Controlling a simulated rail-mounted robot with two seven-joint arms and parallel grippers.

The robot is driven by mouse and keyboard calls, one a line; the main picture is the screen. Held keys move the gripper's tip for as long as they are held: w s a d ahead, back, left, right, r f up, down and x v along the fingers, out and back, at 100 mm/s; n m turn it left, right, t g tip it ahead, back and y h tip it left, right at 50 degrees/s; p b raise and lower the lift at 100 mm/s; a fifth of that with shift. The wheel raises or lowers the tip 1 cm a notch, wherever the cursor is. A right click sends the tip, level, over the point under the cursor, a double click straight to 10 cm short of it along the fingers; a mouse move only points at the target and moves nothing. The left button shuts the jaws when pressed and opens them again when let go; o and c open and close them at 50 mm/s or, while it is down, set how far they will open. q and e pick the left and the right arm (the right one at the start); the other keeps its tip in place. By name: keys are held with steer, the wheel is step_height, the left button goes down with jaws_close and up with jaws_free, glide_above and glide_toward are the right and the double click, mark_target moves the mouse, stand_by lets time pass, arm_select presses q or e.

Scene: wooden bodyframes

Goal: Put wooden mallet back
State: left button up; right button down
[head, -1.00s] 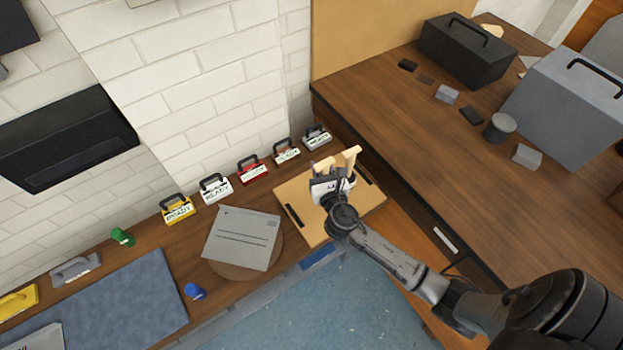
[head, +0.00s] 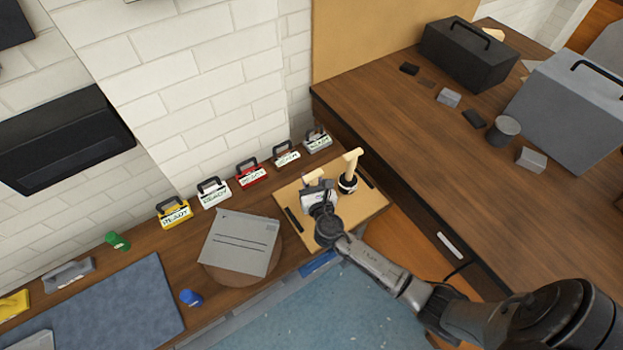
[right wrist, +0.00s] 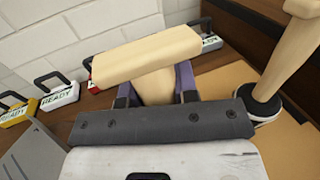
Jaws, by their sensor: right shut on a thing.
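My right gripper (head: 318,192) is over the left part of a pale wooden board (head: 366,203). In the right wrist view it is shut on a wooden mallet (right wrist: 148,55). The mallet's pale head lies crosswise beyond the fingers, and its thick handle (right wrist: 154,86) is between the two purple-padded fingers. The lower handle is hidden by the gripper. The mallet's head also shows in the head view (head: 315,176). A second pale wooden tool (head: 353,159) stands in a dark round holder (head: 348,184) to the right of the gripper, apart from it. My left gripper is out of view.
Several small boxes with handles, one yellow (head: 174,212) and one red (head: 251,174), line the wall. A grey flat case (head: 240,243) lies on a round wooden plate to the left. A dark toolbox (head: 467,52) stands on the higher bench (head: 400,115) at right.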

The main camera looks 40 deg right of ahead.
steer(key=shift+f, duration=0.15)
steer(key=c, duration=0.9)
jaws_free()
steer(key=s+a+f+m+g+y, duration=0.1)
steer(key=s+a+m+g+y, duration=0.1)
steer(key=s+m, duration=0.7)
steer(key=s+a+f+m+g+y, duration=0.1)
steer(key=s+a+m+g+y, duration=0.2)
steer(key=s+m, duration=0.7)
steer(key=s+a+m+g+y, duration=0.2)
steer(key=s+a+m+g, duration=0.4)
steer(key=s+m, duration=0.4)
steer(key=shift+s+f+g+y, duration=0.2)
steer(key=shift+s+g, duration=0.25)
steer(key=shift+s, duration=0.2)
steer(key=shift+s+f+g+y, duration=0.2)
steer(key=shift+s+g, duration=0.25)
steer(key=shift+s, duration=0.2)
